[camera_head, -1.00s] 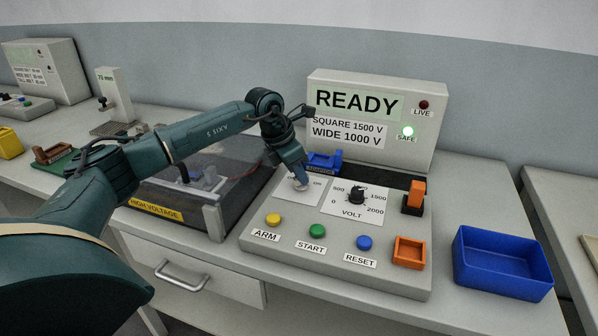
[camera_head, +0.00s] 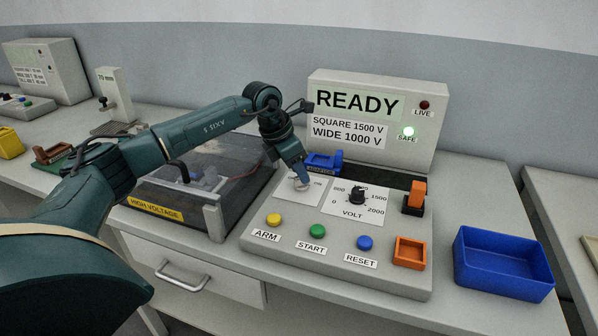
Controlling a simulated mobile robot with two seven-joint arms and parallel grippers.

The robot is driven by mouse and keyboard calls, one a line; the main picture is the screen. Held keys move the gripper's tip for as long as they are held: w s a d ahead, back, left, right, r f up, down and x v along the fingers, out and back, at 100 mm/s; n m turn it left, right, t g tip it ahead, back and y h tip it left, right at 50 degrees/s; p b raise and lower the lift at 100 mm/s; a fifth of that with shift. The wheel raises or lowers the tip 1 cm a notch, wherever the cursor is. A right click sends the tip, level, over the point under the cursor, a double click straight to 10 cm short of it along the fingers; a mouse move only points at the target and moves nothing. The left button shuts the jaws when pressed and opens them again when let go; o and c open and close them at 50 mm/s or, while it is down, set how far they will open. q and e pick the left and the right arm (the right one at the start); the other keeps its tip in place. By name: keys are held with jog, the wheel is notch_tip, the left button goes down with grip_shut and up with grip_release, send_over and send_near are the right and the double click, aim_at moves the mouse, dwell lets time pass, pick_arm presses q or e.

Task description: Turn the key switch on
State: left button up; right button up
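The key switch (camera_head: 301,187) sits on a pale plate marked "ON" at the upper left of the control panel (camera_head: 335,278). My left gripper (camera_head: 300,178) reaches down over it from the upper left, with its tips at the switch. The fingers and my wrist hide most of the switch, so I cannot tell whether they are closed on the key or how the key is turned. The display (camera_head: 357,103) reads "READY". The green SAFE lamp (camera_head: 408,132) is lit and the red LIVE lamp (camera_head: 424,105) is dark. My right gripper is not in view.
The volt dial (camera_head: 357,196) is right of the switch. A blue holder (camera_head: 323,162) stands just behind my gripper. Yellow (camera_head: 273,220), green (camera_head: 317,231) and blue (camera_head: 364,243) buttons line the front. A clear-lidded box (camera_head: 215,165) is at left, a blue bin (camera_head: 503,264) at right.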

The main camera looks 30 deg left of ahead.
pick_arm(q)
jog(key=v, duration=1.2)
jog(key=shift+f, duration=0.1)
